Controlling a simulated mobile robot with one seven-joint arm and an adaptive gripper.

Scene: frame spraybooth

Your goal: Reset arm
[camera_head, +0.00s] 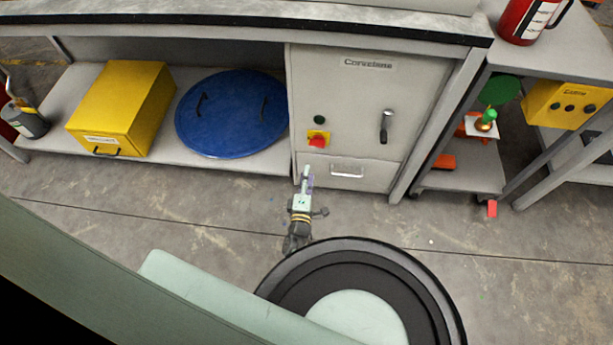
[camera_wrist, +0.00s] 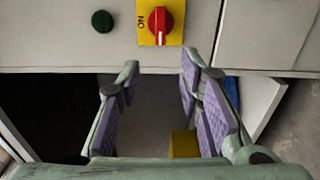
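My gripper (camera_head: 307,174) is in front of the lower left part of the grey cabinet (camera_head: 375,95) in the head view. In the wrist view my gripper (camera_wrist: 160,68) is open, with its two purple-padded fingers apart and nothing between them. A red rotary switch (camera_head: 317,142) on a yellow plate is on the cabinet front. In the wrist view the red switch (camera_wrist: 160,22) lies just beyond the fingertips, apart from them, with its white mark upright in the picture. A dark green button (camera_wrist: 102,21) is left of it.
A yellow box (camera_head: 122,105) and a blue round lid (camera_head: 228,115) are on the low shelf at left. The cabinet has a dark door handle (camera_head: 386,126) and a drawer handle (camera_head: 347,170). A trolley (camera_head: 460,180) stands at right. The floor (camera_head: 510,260) ahead is mostly clear.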

